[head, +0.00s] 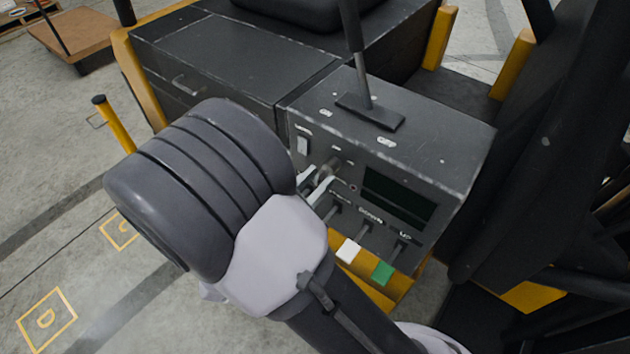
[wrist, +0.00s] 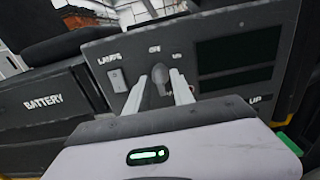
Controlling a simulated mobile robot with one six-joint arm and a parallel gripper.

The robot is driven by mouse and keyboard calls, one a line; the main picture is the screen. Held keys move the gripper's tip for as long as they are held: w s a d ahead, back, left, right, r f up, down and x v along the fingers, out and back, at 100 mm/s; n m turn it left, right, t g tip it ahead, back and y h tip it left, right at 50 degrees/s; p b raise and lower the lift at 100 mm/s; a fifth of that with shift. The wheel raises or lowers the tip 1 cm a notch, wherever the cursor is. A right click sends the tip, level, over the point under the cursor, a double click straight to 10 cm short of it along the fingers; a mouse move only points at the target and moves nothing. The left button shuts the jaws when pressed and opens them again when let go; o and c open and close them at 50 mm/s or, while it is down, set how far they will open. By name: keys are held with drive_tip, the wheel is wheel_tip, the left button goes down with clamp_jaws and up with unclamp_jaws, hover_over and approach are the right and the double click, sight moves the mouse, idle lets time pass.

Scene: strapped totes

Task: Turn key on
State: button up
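The key (head: 327,168) is a grey knob-like piece on the front of the dark control box (head: 410,133). In the wrist view the key (wrist: 160,81) stands below the small "ON" label, between the two pale fingers of my gripper (wrist: 159,84). The head view also shows my gripper (head: 319,180) at the panel, with a fingertip on each side of the key. The fingers are apart and very close to the key. I cannot tell whether they press on it. My wrist hides the panel's lower left part in the head view.
Below are levers with a white tip (head: 348,251) and a green tip (head: 382,272). A tall lever (head: 362,80) rises from the box top.

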clamp_jaws()
drive_tip(key=m+b, duration=0.1)
drive_tip(key=m, duration=0.5)
drive_tip(key=shift+s+f, duration=0.1)
drive_tip(key=m+b, duration=0.2)
drive_tip(key=m, duration=0.3)
drive_tip(key=shift+d+m, duration=0.1)
drive_tip(key=shift+m, duration=0.2)
drive_tip(key=shift+m+b, duration=0.3)
drive_tip(key=shift+b, duration=0.05)
idle(0.3)
unclamp_jaws()
